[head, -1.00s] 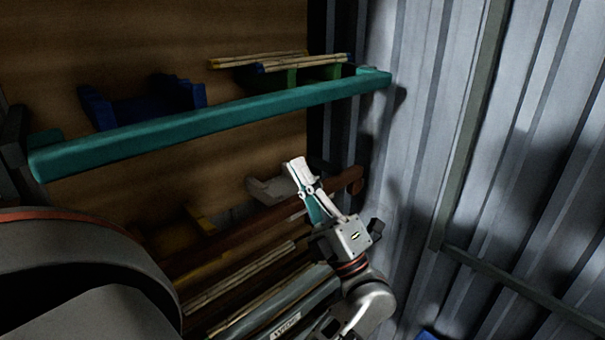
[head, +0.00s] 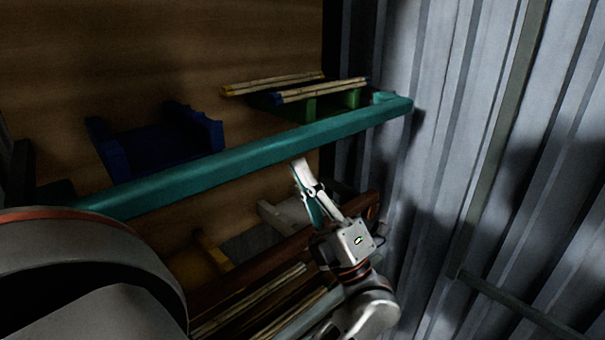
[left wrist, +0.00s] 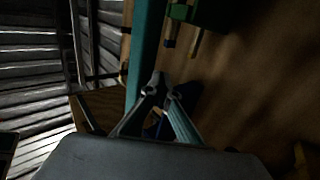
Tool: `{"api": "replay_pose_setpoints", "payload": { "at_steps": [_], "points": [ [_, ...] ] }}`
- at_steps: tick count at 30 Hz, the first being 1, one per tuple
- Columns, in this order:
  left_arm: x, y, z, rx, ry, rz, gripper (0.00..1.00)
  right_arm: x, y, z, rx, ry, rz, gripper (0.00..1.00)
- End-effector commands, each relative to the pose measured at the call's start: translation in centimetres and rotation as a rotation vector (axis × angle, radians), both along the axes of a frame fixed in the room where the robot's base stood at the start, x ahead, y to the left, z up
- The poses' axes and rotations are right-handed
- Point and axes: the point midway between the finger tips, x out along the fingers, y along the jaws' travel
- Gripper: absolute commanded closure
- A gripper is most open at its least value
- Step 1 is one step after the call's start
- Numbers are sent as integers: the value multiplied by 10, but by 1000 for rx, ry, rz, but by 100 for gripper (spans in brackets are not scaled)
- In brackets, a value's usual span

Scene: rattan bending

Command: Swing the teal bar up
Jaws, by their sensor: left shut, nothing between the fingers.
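The teal bar (head: 255,153) runs across the front of the rack in the head view, rising from lower left to its right end near the metal wall. It also shows in the left wrist view (left wrist: 146,45), beyond the fingertips. My left gripper (head: 299,164) is shut and empty, pointing up just below the bar's lower edge, right of its middle. My right gripper is not in view.
Behind the bar are a blue bracket (head: 155,143) and a green bracket (head: 347,99) carrying rattan poles (head: 310,93). A corrugated metal wall (head: 455,130) closes the right side.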

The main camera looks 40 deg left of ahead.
Motion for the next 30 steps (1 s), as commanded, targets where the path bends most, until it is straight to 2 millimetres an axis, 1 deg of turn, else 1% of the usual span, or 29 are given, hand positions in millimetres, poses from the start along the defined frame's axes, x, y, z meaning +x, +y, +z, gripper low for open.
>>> {"api": "replay_pose_setpoints", "payload": {
  "at_steps": [7,24,30],
  "points": [
    [0,1,3,0,0,0,100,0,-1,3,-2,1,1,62],
    [1,13,27,0,-1,1,100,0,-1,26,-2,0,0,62],
    [1,14,28,0,-1,1,100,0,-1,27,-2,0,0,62]
  ]
}}
